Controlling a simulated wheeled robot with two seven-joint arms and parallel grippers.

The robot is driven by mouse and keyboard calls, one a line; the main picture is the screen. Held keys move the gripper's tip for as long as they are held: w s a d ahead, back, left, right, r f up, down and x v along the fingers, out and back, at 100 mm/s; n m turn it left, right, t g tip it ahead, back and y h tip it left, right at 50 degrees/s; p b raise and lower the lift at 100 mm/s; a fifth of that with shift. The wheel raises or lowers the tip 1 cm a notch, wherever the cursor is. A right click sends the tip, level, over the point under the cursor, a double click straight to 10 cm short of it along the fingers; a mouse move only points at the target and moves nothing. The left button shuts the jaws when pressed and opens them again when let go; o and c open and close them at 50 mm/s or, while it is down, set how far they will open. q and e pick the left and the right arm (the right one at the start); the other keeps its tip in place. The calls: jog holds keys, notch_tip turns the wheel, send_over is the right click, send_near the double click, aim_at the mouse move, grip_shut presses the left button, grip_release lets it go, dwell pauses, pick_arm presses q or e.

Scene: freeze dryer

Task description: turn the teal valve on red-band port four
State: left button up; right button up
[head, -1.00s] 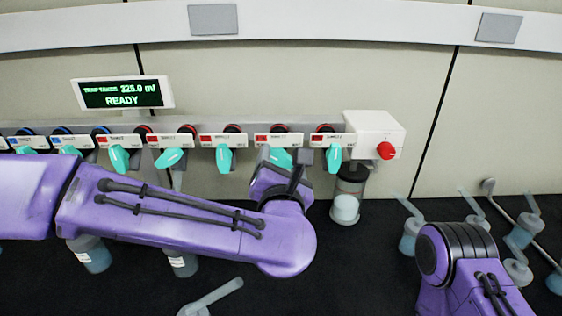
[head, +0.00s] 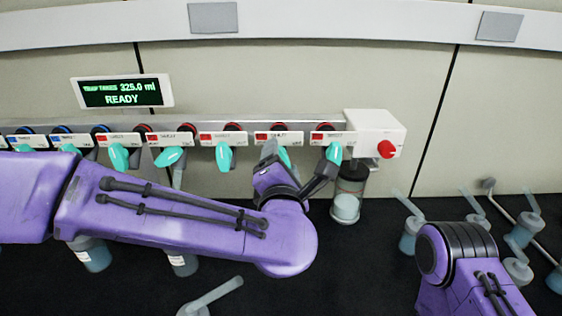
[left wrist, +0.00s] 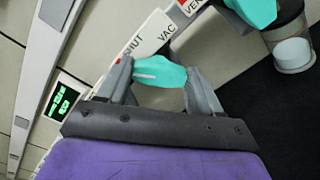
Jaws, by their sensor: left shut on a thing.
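A row of teal valves hangs below red-banded ports on the manifold. The fourth red-band port's valve (head: 285,154) is partly hidden behind my left gripper (head: 298,163). In the left wrist view, this teal valve handle (left wrist: 160,72) lies across the gap between the two grey fingers of my left gripper (left wrist: 158,80), touching both. The label beside it (left wrist: 150,38) reads SHUT and VAC. The last valve on the right (head: 333,153) is just beside the right-hand finger; it also shows at the top of the left wrist view (left wrist: 252,10). My right gripper is out of view.
A white box with a red knob (head: 386,149) ends the row, with a clear canister (head: 347,195) below. Several flasks stand at the right on the black bench (head: 355,270).

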pick_arm(q)
jog(key=shift+f+m+p, duration=0.15)
jog(key=shift+m+p, duration=0.5)
jog(key=shift+m, duration=2.55)
jog(key=o, duration=1.1)
jog(key=shift+c, duration=0.2)
jog(key=shift+s, duration=0.1)
